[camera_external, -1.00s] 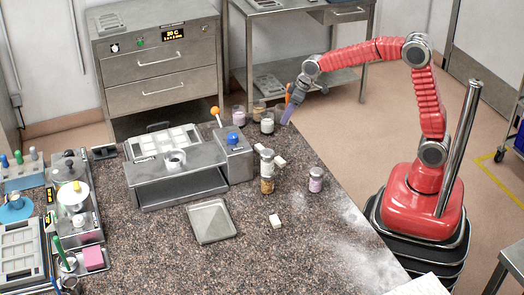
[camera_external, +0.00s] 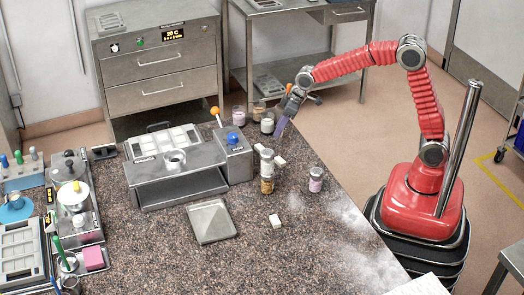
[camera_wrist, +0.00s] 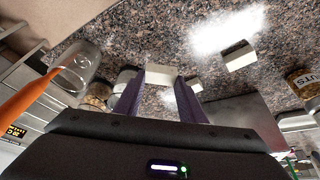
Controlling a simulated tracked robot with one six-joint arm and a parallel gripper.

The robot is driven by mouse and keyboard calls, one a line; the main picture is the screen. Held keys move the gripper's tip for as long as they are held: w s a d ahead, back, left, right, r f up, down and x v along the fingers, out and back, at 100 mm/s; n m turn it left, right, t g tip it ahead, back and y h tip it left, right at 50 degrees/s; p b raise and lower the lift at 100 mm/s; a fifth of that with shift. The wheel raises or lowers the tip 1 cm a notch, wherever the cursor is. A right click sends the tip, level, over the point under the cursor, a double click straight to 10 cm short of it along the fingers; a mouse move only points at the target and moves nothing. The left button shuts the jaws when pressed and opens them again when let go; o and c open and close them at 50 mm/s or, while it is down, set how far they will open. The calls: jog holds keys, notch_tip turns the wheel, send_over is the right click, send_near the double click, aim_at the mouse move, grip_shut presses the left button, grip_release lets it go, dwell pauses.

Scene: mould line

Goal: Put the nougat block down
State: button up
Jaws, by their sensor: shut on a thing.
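The nougat block (camera_wrist: 160,74), a pale off-white block, sits between the tips of my purple fingers in the wrist view. My gripper (camera_wrist: 158,92) is shut on it. In the external view my gripper (camera_external: 279,134) points down over the back right part of the counter, near the jars. The held block cannot be made out clearly there. How far it is above the counter is hard to tell.
Other pale blocks (camera_external: 280,161) (camera_external: 277,221) lie on the speckled counter (camera_external: 330,235). A square metal tray (camera_external: 211,221) lies farther left. The front counter is mostly clear.

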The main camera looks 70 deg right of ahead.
jog(key=w+a+r+n+y, duration=0.1)
jog(key=w+a+r+n, duration=0.3)
jog(key=w+a+r, duration=1.1)
jog(key=shift+n+g+y, duration=0.4)
jog(key=shift+n+g, duration=0.1)
jog(key=shift+n, duration=0.1)
jog(key=a+f, duration=0.1)
jog(key=a, duration=0.4)
jog(key=s+a+f, duration=0.1)
jog(key=a+f, duration=0.1)
jog(key=a, duration=0.4)
jog(key=a+f, duration=0.1)
jog(key=a, duration=0.5)
jog(key=shift+s+a+f, duration=0.15)
jog(key=shift+s+a, duration=0.05)
jog(key=shift+s, duration=0.2)
jog(key=s+a+f, duration=0.2)
jog(key=s+a, duration=0.2)
jog(key=a, duration=0.3)
jog(key=s+a+f+n, duration=0.1)
jog(key=s+a, duration=0.3)
jog(key=a, duration=0.4)
jog(key=shift+s+f+n+y, duration=0.2)
jog(key=shift+f+n+y, duration=0.1)
jog(key=shift+f, duration=0.35)
jog(key=shift+f, duration=0.1)
send_over(216, 216)
jog(key=shift+f, duration=3.05)
